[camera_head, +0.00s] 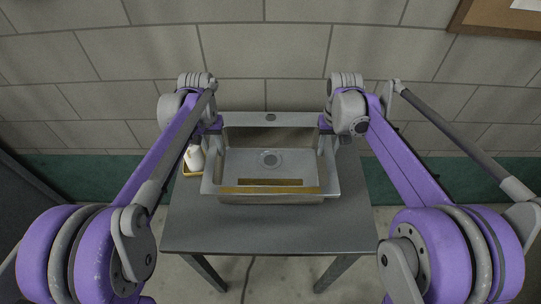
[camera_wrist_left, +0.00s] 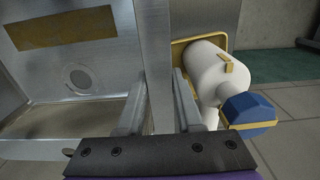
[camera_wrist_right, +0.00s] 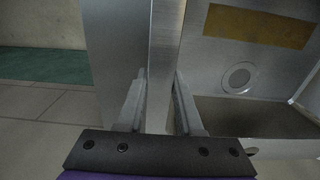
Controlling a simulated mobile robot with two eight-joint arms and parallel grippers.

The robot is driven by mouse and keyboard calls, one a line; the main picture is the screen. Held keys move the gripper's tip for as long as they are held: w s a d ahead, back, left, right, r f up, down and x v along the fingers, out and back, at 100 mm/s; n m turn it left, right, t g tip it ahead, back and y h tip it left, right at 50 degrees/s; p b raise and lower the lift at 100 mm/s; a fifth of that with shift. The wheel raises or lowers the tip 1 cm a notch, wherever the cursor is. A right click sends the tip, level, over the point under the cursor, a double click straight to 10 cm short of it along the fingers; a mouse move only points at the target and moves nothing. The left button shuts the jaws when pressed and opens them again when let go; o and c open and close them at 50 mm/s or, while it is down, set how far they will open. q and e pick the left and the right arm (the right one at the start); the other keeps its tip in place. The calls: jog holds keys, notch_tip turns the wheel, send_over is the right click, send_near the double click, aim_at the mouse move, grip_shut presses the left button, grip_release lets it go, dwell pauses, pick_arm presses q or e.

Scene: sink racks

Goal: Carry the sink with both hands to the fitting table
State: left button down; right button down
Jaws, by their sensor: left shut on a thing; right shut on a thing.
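The sink (camera_head: 270,190) is a grey metal basin with a round drain and yellowish strips on it. In the head view it is at the table's back half, over or on the dark grey table (camera_head: 270,232); I cannot tell if it touches the top. My left gripper (camera_head: 212,127) is shut on the sink's left wall; the left wrist view shows its fingers (camera_wrist_left: 160,108) on both sides of that wall. My right gripper (camera_head: 326,127) is shut on the right wall, with its fingers (camera_wrist_right: 160,108) astride it in the right wrist view.
A block wall (camera_head: 265,50) is behind the table. The table's front half is clear.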

pick_arm(q)
jog(key=shift+r, duration=0.2)
pick_arm(e)
jog(key=shift+r, duration=0.15)
